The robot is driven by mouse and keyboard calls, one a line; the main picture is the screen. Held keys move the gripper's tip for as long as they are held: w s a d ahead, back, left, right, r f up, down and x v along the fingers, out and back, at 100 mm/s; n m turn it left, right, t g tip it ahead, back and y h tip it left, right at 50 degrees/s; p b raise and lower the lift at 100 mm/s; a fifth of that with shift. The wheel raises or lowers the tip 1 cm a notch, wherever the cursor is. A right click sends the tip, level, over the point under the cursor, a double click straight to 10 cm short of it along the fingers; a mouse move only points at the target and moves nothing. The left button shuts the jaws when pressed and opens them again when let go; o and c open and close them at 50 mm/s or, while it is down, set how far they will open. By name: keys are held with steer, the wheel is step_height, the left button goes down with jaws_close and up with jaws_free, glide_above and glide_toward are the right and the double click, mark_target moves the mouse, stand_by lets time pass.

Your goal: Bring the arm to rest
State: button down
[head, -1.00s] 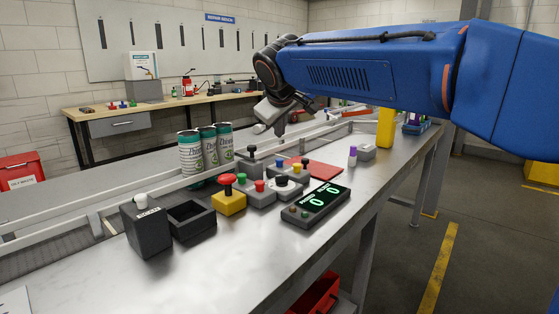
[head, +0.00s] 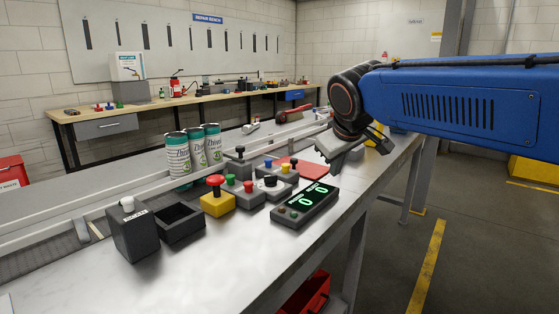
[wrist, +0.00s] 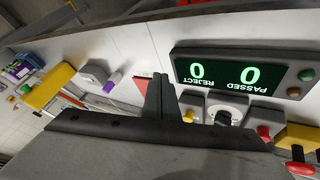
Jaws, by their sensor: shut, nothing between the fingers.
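My blue arm (head: 450,100) reaches in from the right in the head view. My gripper (head: 345,160) hangs at its end, above the right side of the metal bench (head: 250,250), near the red mat (head: 300,168). In the wrist view the fingers of my gripper (wrist: 160,95) are together, with nothing between them. The counter box (head: 305,205) with green digits lies just in front of it; it also shows in the wrist view (wrist: 240,72), reading zero for passed and reject.
Control boxes with coloured buttons, among them a yellow one (head: 217,203), stand left of the gripper. Three cans (head: 195,152) stand behind them. A dark open tray (head: 180,225) and a dark box (head: 133,235) are at the left. The front bench surface is clear.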

steer(key=s+d+f+m+g, duration=0.1)
steer(key=s+d+f+m, duration=0.1)
steer(key=s+d+f, duration=0.3)
steer(key=s+d+f+m, duration=0.2)
steer(key=s+d+f, duration=0.3)
steer(key=s+f, duration=0.4)
steer(key=s+d+f+m+g, duration=0.1)
steer(key=s+d+f, duration=0.3)
steer(key=s+f, duration=0.4)
steer(key=s+m, duration=0.1)
steer(key=s, duration=0.5)
steer(key=shift+d+g, duration=0.3)
steer(key=shift+d, duration=0.1)
steer(key=shift+w, duration=0.1)
